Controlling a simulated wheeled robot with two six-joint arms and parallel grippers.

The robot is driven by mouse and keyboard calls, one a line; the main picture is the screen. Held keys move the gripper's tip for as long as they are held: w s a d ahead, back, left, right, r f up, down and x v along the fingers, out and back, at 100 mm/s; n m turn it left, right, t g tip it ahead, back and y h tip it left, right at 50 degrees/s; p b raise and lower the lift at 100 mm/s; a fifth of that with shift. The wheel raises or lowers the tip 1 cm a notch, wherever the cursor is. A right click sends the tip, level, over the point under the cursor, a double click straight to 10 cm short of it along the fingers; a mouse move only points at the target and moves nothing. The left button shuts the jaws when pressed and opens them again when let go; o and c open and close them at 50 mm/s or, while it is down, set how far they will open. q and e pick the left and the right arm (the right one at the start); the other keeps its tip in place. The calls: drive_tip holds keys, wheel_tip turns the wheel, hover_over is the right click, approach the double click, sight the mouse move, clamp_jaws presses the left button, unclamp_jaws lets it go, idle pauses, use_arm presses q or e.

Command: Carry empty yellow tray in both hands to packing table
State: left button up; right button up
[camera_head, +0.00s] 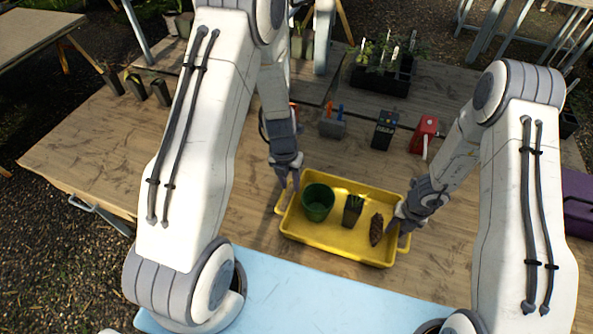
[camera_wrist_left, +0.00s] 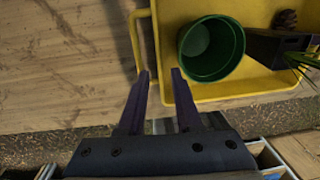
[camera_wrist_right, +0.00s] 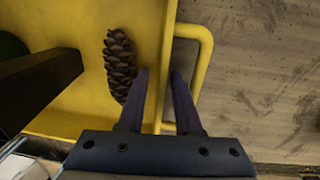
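The yellow tray (camera_head: 335,237) sits on the wooden table and is not empty. It holds a green pot (camera_head: 317,202), a small black pot with a plant (camera_head: 352,210) and a pine cone (camera_head: 376,229). My left gripper (camera_head: 287,182) is at the tray's left end. In the left wrist view its fingers (camera_wrist_left: 161,74) are open, with the tray's rim and handle (camera_wrist_left: 134,38) near the tips. My right gripper (camera_head: 399,222) is at the right end. In the right wrist view its fingers (camera_wrist_right: 159,72) are apart, one beside the pine cone, one by the handle (camera_wrist_right: 207,45). Contact is unclear.
Behind the tray stand a grey caddy (camera_head: 332,127), a black device (camera_head: 384,130), a red can (camera_head: 424,135) and a black plant crate (camera_head: 382,78). A light-blue surface (camera_head: 325,295) lies in front. The table's left part (camera_head: 110,165) is mostly clear.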

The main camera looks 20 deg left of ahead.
drive_tip(key=shift+r, duration=0.1)
use_arm(q)
drive_tip(key=shift+r, duration=0.3)
use_arm(e)
wheel_tip(320, 180, up, 12)
drive_tip(key=d, duration=0.1)
idle(0.5)
idle(0.4)
